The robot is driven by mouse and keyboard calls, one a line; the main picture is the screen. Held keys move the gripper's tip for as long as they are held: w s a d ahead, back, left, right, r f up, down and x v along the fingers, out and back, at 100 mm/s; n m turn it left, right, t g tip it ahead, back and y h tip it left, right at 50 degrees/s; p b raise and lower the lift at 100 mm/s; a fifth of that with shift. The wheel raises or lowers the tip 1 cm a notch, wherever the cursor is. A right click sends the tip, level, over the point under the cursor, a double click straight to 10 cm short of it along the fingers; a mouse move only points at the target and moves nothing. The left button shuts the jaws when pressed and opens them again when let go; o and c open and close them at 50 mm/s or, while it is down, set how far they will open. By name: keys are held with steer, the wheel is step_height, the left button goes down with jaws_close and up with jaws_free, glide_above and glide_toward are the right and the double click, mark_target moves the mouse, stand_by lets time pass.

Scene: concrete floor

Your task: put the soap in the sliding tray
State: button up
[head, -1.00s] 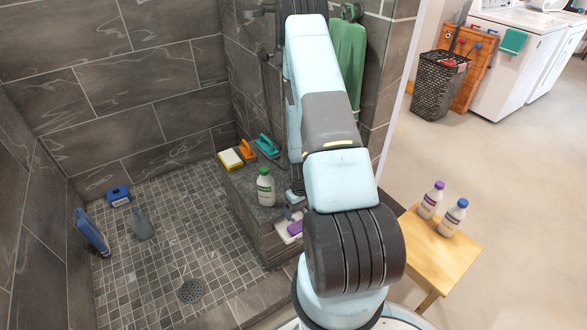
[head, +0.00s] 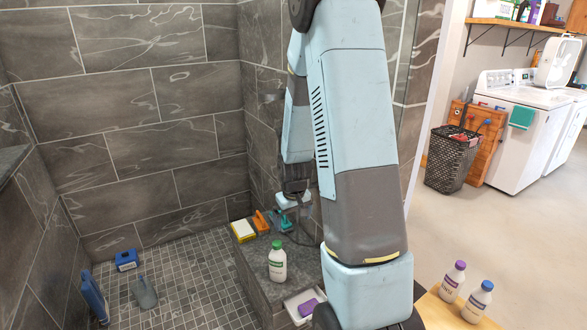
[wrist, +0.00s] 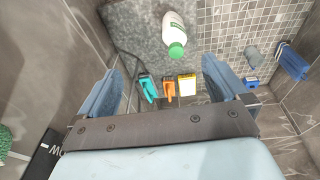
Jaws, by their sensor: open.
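The purple block that looks like the soap (head: 308,307) lies in a small white tray (head: 290,304) on the shower ledge, in the head view. My arm hides part of the tray's right side. My gripper (wrist: 163,78) is open and empty in the wrist view, its two blue fingers wide apart. In the head view, it hangs over the ledge behind the tray, near the teal brush, clear of the soap. The soap and tray do not show in the wrist view.
A green-capped white bottle (head: 277,262) stands on the ledge (head: 252,262). A yellow-white sponge (head: 243,231), an orange brush (head: 261,222) and a teal brush (head: 281,221) are behind it. Blue items and a grey bottle (head: 145,292) are on the shower floor. Two bottles stand on a wooden stool.

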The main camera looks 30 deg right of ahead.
steer(key=s+a+r, duration=0.2)
steer(key=a+r, duration=0.1)
steer(key=r, duration=0.8)
steer(key=s+a+r+t, duration=0.1)
steer(key=s+a+r, duration=0.3)
steer(key=s+r, duration=0.6)
steer(key=s+a+r+t, duration=0.2)
steer(key=s+a+r, duration=0.2)
steer(key=s+r, duration=0.6)
steer(key=shift+s+a+y, duration=0.25)
steer(key=shift+s+y, duration=0.05)
steer(key=shift+s, duration=0.15)
